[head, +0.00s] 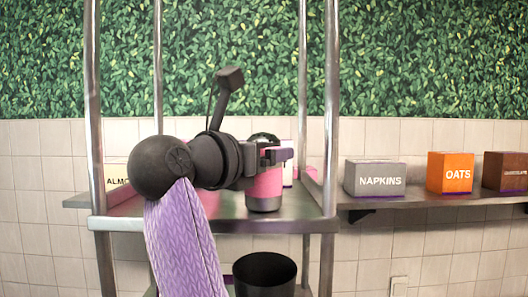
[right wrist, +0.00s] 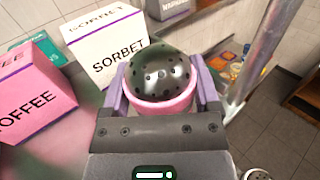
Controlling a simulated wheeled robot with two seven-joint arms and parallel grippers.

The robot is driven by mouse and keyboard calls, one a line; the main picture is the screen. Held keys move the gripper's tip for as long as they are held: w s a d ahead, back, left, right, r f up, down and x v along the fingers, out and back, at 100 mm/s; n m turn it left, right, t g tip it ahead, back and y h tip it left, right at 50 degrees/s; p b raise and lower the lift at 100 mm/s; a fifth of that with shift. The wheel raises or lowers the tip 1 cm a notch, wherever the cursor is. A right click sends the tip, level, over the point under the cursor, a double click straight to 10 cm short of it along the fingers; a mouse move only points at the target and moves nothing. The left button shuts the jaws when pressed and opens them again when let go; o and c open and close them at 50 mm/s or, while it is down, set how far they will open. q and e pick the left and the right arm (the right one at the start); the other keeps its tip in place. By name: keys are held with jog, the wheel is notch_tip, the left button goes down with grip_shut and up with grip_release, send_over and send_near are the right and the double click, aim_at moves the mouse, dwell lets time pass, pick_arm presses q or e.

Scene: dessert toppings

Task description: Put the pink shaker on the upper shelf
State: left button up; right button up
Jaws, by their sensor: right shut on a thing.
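The pink shaker (head: 265,184) has a pink body with a silver base and a dark, perforated dome top. My right gripper (head: 275,158) is shut on it from the side. In the right wrist view, the dome top (right wrist: 160,70) sits between the two purple fingers of the gripper. The shaker is upright, over the metal shelf (head: 235,226) of the rack. Its base looks at or just above the shelf surface; I cannot tell whether it touches. My left gripper is not in view.
A sorbet box (right wrist: 107,48) and a pink toffee box (right wrist: 35,88) stand close by. Metal posts (head: 331,120) frame the rack. A black bin (head: 265,275) is below. A napkins box (head: 375,178) and an oats box (head: 450,172) stand on the wall shelf at right.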

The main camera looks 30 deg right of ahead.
jog(key=o, duration=1)
jog(key=shift+w+f, duration=0.1)
jog(key=shift+o, duration=0.9)
jog(key=shift+w+d, duration=0.1)
jog(key=shift+r, duration=0.25)
jog(key=b, duration=0.3)
send_over(244, 215)
jog(key=shift+f, duration=0.35)
jog(key=b+v, duration=0.1)
jog(key=v, duration=0.6)
jog(key=shift+r, duration=0.25)
